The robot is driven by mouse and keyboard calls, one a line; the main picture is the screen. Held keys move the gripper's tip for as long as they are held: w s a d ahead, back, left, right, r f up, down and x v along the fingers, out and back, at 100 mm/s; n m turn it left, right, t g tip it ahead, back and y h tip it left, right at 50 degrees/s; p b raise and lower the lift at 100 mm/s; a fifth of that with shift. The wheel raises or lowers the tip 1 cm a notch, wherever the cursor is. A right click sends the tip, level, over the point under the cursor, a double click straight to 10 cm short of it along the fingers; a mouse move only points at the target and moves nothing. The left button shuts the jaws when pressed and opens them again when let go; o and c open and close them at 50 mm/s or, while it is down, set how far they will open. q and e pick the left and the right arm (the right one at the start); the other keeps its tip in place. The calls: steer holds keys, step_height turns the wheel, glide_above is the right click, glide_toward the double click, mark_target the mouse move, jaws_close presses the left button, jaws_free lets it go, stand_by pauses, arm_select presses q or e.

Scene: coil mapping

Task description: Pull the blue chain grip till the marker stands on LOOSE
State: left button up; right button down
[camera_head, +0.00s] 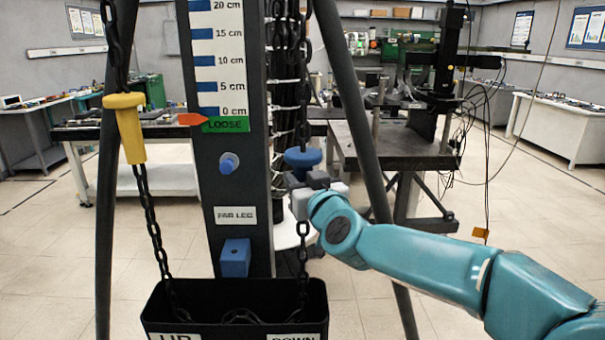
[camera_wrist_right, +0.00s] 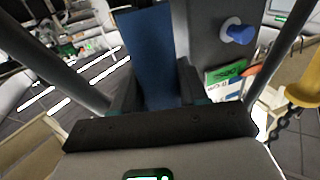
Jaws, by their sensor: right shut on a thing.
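The blue chain grip (camera_head: 303,158) hangs on the right-hand chain, to the right of the dark post. My right gripper (camera_head: 312,181) is shut on it just below its wide top and hides its lower part. In the wrist view the blue grip (camera_wrist_right: 150,50) stands between the jaws. The orange marker (camera_head: 192,119) points right at the upper part of the green LOOSE label (camera_head: 226,125), just under the 0 cm mark. The label also shows in the wrist view (camera_wrist_right: 227,73). My left gripper is not in view.
A yellow grip (camera_head: 131,125) hangs on the left chain. Both chains run into a black bin (camera_head: 236,300) labelled UP and DOWN. Dark slanted legs (camera_head: 362,140) stand on both sides. A blue knob (camera_head: 228,163) and blue block (camera_head: 235,257) sit on the post.

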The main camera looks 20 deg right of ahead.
step_height(320, 180, down, 7)
steer(key=b, duration=0.4)
steer(key=shift+f, duration=0.15)
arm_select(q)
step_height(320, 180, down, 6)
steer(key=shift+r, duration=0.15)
arm_select(e)
steer(key=c, duration=0.7)
jaws_free()
steer(key=shift+s+r, duration=0.2)
steer(key=s, duration=1.6)
steer(key=shift+d, duration=0.25)
